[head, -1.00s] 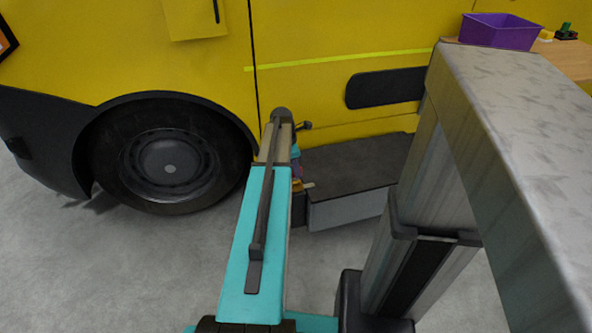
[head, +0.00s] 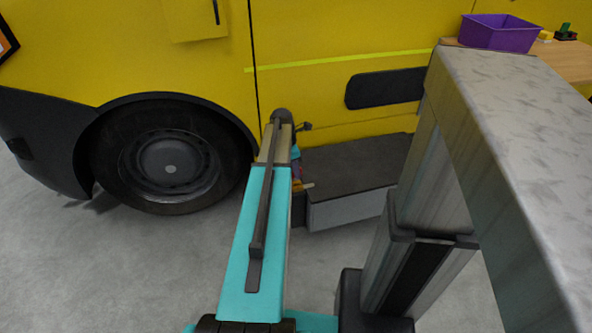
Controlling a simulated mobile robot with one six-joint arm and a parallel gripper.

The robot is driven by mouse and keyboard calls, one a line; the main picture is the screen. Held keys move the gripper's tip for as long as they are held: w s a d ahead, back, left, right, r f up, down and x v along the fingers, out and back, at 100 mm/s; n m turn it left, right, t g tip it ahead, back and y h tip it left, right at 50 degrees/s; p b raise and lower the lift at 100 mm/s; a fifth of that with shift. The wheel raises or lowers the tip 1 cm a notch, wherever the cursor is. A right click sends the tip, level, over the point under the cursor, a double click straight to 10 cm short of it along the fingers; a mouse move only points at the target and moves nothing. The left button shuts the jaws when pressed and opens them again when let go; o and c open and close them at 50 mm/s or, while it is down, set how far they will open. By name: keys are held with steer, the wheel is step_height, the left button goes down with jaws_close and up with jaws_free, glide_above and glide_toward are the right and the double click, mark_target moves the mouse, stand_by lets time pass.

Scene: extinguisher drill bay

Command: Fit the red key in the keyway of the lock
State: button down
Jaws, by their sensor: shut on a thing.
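My teal arm reaches forward from the bottom centre toward the yellow vehicle, and its far end hides what lies behind it. My gripper's fingers cannot be made out; only small teal, purple and orange-tan parts show at the arm's right side, too small to identify. I cannot see the red key. I cannot make out a lock or its keyway. A small green item on a dark base (head: 565,33) sits on the wooden table at the top right; it is too small to tell what it is.
The yellow vehicle (head: 330,100) with its black wheel (head: 170,165) fills the back. A purple bin (head: 497,33) and a small yellow item (head: 545,36) are on the wooden table (head: 565,62). Grey floor (head: 120,270) is clear at left.

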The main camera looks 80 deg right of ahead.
steer(key=shift+f, duration=2)
stand_by(1.7)
steer(key=c, duration=1.7)
jaws_free()
steer(key=shift+o, duration=0.2)
steer(key=shift+r, duration=0.1)
step_height(320, 180, up, 13)
steer(key=w+a+p, duration=0.1)
steer(key=w+p, duration=0.1)
steer(key=shift+w+r, duration=0.15)
steer(key=shift+w, duration=0.1)
steer(key=shift+w+a, duration=0.1)
